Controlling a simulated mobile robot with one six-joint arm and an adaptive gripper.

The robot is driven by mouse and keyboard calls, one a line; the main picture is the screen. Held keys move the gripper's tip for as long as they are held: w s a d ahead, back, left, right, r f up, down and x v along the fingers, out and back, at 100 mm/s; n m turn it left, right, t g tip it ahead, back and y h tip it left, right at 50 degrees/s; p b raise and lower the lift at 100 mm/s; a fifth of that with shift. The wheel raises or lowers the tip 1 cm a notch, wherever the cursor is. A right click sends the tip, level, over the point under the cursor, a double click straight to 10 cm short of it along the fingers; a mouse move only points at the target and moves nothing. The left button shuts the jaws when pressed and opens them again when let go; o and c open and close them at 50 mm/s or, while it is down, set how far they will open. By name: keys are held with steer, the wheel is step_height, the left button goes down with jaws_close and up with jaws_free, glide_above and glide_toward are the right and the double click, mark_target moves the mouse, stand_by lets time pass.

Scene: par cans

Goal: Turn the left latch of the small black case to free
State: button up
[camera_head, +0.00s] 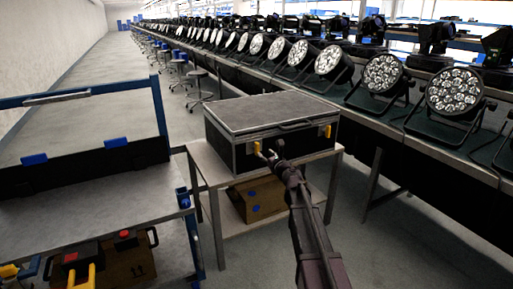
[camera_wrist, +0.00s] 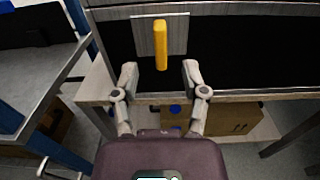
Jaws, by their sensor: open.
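The small black case (camera_head: 245,122) stands shut on a small table, with a grey lid and metal edges. Its left latch (camera_head: 258,147) is a yellow lever on the front face, partly behind my gripper in the head view. In the wrist view the left latch (camera_wrist: 161,45) stands upright on a grey plate (camera_wrist: 145,35). A second yellow latch (camera_head: 328,131) is at the right of the case front. My gripper (camera_wrist: 159,72) is open, its fingers on either side below the latch's lower end, with nothing between them. I cannot tell how far the fingertips are from the case face.
The small table (camera_head: 212,170) has a cardboard box (camera_head: 258,198) on its lower shelf. A blue-framed trolley (camera_head: 90,170) stands at the left. A long bench with many par cans (camera_head: 453,92) runs along the right. Stools stand behind; floor is clear at front right.

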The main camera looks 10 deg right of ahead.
mark_target(258, 147)
steer(key=x, duration=0.8)
steer(key=shift+s, duration=0.1)
jaws_close()
